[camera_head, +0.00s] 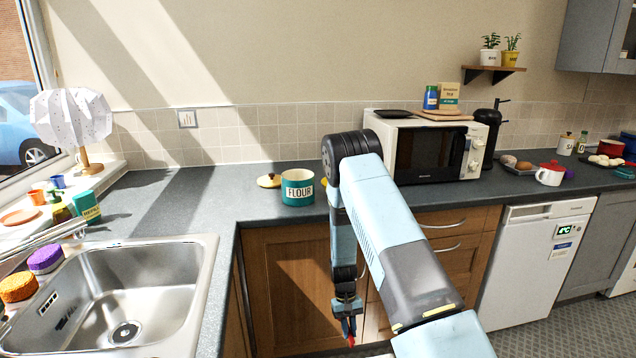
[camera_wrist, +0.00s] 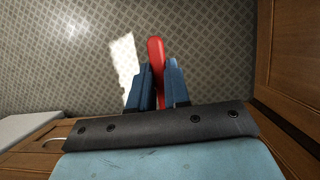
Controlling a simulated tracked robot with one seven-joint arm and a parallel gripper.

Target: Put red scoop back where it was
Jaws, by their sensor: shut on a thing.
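My gripper (camera_head: 347,318) hangs low in front of the wooden cupboard doors, below the counter's front edge. It is shut on the red scoop (camera_head: 351,341). In the wrist view, the scoop (camera_wrist: 156,48) sticks out from between the blue fingers of my gripper (camera_wrist: 160,82) as a red, rounded strip over the tiled floor. The rest of the scoop is hidden by the fingers. A teal canister labelled FLOUR (camera_head: 297,188) stands upright on the counter, above and left of my gripper. Its top looks open, and a yellow lid (camera_head: 268,181) lies beside it.
A steel sink (camera_head: 150,290) is at the left. A white microwave (camera_head: 425,150) stands right of my arm, with a coffee machine (camera_head: 489,128) beside it. The counter (camera_head: 205,200) left of the canister is clear.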

